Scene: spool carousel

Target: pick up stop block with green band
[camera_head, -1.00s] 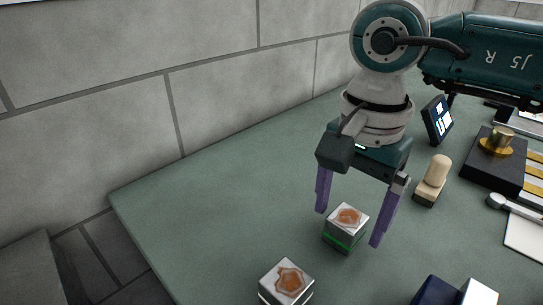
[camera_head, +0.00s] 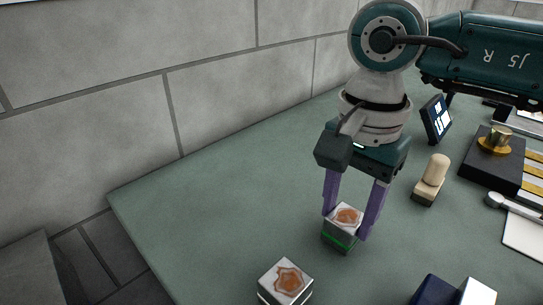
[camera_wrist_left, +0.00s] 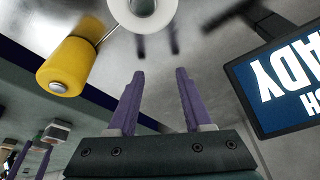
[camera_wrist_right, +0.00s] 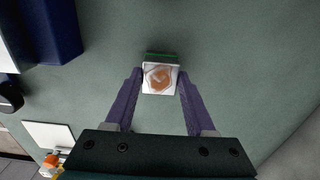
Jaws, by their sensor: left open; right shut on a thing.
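The stop block with the green band (camera_head: 342,228) stands on the green table. It is a pale metal cube with an orange-brown mark on top; it also shows in the right wrist view (camera_wrist_right: 160,76). My right gripper (camera_head: 345,224) points down with its purple fingers shut on the block's two sides. The block appears to rest on the table still. My left gripper (camera_wrist_left: 158,75) is open and empty in the left wrist view, away from the block.
A second block with a similar mark (camera_head: 285,283) stands nearer the front. A wooden-handled stamp (camera_head: 431,180), a small dark display (camera_head: 436,120) and a black base with a brass knob (camera_head: 495,160) stand to the right. A dark blue and white object (camera_head: 455,292) is at the front. The left table area is clear.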

